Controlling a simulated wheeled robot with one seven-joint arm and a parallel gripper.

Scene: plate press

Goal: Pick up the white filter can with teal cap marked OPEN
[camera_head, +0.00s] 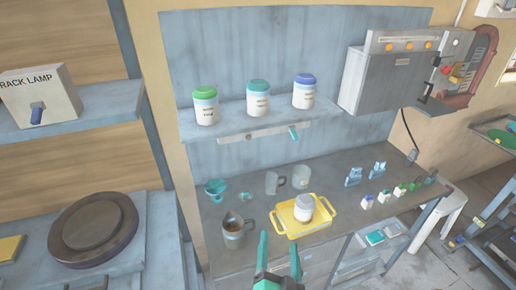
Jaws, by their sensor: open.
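A white can with a teal cap (258,104) stands upright on the blue wall shelf, between a white can with a green cap (206,111) and a white can with a blue cap (303,95). The labels have dark print that is too small to read. My gripper (279,244) is at the bottom of the view, with its two teal fingers apart and nothing seen between them. It is in front of the workbench, well below the shelf and apart from the cans.
The shelf (234,113) has bare room between the cans. The workbench (330,175) below holds a yellow tray (285,226) with a white jar (304,208), a dark mug (234,236), clear cups and several small bottles. A grey control box (385,80) juts out at right.

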